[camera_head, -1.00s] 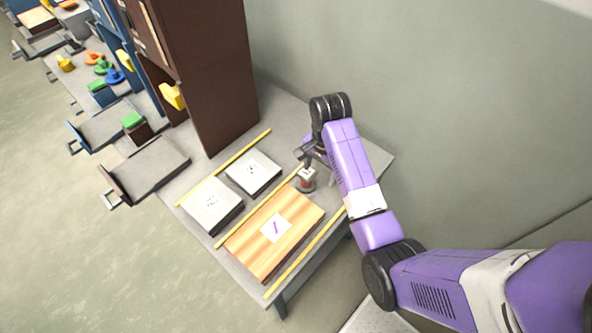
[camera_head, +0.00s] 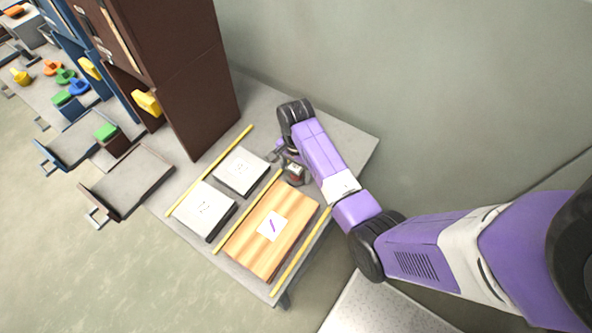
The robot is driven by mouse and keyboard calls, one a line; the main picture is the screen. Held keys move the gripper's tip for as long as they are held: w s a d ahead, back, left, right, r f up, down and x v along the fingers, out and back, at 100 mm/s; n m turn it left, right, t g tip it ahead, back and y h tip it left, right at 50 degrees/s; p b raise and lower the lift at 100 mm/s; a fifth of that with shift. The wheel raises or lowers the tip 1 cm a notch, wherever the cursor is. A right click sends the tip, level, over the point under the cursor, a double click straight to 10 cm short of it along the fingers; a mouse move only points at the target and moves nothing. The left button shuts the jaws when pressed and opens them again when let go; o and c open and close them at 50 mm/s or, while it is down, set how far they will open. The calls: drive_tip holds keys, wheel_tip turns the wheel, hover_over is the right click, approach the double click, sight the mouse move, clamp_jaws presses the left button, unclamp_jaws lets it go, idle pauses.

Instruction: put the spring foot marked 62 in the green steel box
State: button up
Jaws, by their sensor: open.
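No green steel box can be made out clearly. Small green-topped pieces (camera_head: 107,132) show at the left.
Two pale labelled plates (camera_head: 190,219) and a striped board (camera_head: 246,246) lie between yellow strips on the table (camera_head: 345,143). A tall brown cabinet (camera_head: 200,105) stands behind, with an open tray (camera_head: 128,183) left of it. Blue units and coloured knobs are farther left.

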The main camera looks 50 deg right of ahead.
drive_tip(key=shift+f, duration=0.75)
clamp_jaws()
drive_tip(key=shift+r, duration=0.1)
